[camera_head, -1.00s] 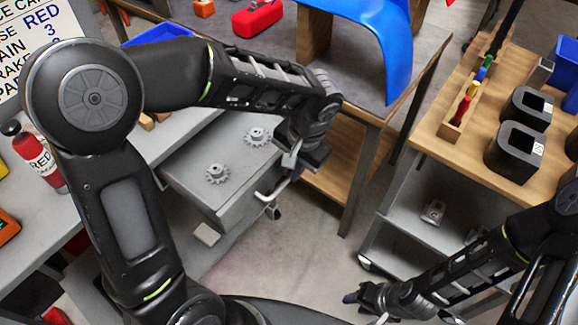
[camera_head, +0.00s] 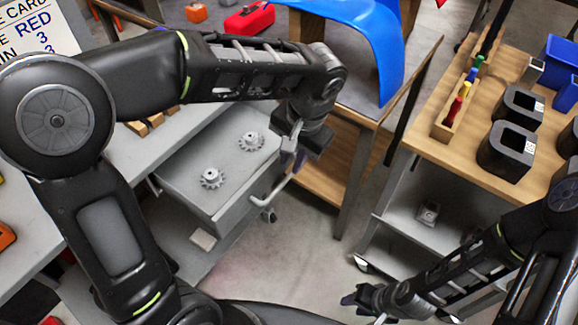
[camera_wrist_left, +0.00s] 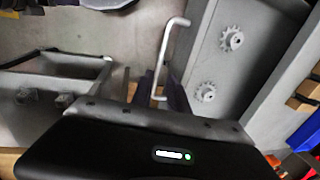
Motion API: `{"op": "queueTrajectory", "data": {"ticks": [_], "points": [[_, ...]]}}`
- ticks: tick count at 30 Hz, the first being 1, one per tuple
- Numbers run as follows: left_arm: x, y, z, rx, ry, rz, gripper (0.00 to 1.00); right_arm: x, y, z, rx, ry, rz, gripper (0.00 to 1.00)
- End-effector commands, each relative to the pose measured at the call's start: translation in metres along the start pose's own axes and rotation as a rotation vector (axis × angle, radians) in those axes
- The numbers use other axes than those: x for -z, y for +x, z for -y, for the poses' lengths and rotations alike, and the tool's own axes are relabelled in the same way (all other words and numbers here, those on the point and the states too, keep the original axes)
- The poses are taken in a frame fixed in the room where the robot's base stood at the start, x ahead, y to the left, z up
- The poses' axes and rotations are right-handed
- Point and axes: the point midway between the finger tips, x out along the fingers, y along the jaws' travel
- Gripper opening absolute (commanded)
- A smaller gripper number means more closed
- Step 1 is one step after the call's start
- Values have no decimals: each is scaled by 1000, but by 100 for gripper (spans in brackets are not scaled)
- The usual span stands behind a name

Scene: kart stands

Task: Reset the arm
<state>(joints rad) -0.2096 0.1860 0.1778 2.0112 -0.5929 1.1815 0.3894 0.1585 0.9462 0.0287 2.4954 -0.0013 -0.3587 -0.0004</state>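My left gripper (camera_head: 292,158) hangs at the front of an open grey drawer (camera_head: 187,197), close to its pale bar handle (camera_head: 272,196). In the left wrist view, the dark fingers (camera_wrist_left: 164,92) stand apart, with the end of the handle (camera_wrist_left: 170,50) showing between them. I cannot tell whether they touch it. Two grey gears, one nearer (camera_head: 213,178) and one farther (camera_head: 251,141), lie in the drawer. My right gripper (camera_head: 362,306) is low at the bottom right, over the floor and away from the shelves; its finger opening is unclear.
A wooden-topped cart (camera_head: 427,142) on the right carries black holders (camera_head: 506,150), blue bins (camera_head: 562,62) and a rack of coloured pieces (camera_head: 457,105). A table with a blue curved panel (camera_head: 385,50) and a red box (camera_head: 247,17) stands behind. Floor (camera_head: 310,240) is clear between.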

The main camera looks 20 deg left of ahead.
Motion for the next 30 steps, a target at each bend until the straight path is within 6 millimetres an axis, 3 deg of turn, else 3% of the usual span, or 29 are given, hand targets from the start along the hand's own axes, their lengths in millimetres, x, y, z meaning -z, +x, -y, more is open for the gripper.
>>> {"op": "queueTrajectory", "data": {"ticks": [6,22,26,30], "points": [[0,-19,-1,-1,1,-1,20,0,-1,0,0,0,0,36],[0,-19,-1,-2,7,-2,20,0,-1,0,0,0,0,36],[15,-19,-8,-31,32,-61,20,0,-1,0,0,0,0,36],[44,-16,-39,-138,75,-205,20,0,-1,0,0,0,0,36]]}}
